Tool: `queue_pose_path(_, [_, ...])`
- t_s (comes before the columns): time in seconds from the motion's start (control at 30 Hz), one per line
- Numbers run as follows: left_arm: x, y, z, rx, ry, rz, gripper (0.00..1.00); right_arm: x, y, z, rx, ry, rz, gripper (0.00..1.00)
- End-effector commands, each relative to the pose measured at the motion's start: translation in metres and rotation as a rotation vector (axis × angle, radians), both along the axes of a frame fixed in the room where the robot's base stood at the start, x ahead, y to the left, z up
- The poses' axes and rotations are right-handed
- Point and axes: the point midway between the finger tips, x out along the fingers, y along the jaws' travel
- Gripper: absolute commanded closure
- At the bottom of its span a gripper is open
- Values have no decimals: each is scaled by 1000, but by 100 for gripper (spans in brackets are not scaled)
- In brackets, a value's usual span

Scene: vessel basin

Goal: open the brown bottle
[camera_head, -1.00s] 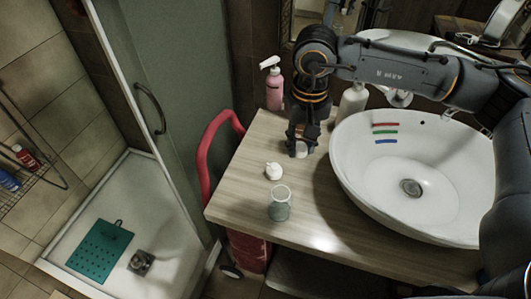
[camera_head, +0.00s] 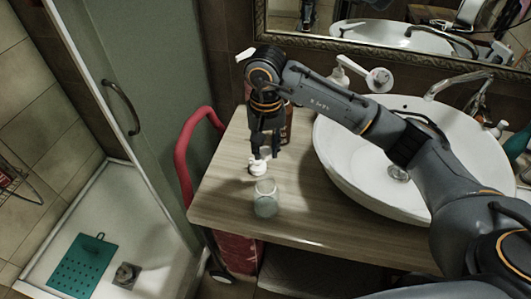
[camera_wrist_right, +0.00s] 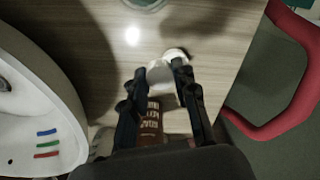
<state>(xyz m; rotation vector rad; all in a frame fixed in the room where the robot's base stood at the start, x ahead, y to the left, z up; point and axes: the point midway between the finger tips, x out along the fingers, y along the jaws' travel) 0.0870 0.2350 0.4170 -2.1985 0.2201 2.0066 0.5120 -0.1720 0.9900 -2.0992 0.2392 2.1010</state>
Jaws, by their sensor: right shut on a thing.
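The brown bottle (camera_wrist_right: 149,128) shows in the right wrist view with pale lettering, between and beyond my finger bases. In the head view a strip of it (camera_head: 288,122) shows just right of my right gripper; its top is hidden. My right gripper (camera_head: 264,153) points down over the counter, apart from the bottle in the head view. It is shut on a small white cap, seen between the fingertips in the wrist view (camera_wrist_right: 160,76). A second small white piece (camera_head: 258,168) lies on the counter close beside the fingertips. My left gripper is not in view.
A clear glass jar (camera_head: 265,199) stands on the wooden counter (camera_head: 225,200) in front of the gripper. The white basin (camera_head: 335,165) is to the right. A red curved rail (camera_head: 181,160) is at the counter's left edge.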

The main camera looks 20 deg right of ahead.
Motion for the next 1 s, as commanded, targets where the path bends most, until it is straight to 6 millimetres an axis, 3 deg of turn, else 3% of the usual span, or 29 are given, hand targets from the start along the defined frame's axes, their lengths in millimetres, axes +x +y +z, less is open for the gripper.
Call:
queue_pose_path(0.23, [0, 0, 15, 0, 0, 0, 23, -2, 0, -45, -1, 5, 1, 100])
queue_pose_path(0.7, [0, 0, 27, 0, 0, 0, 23, -1, 0, -96, -1, 3, 1, 100])
queue_pose_path(1.0, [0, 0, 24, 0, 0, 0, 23, -1, 0, -99, -1, 0, 2, 100])
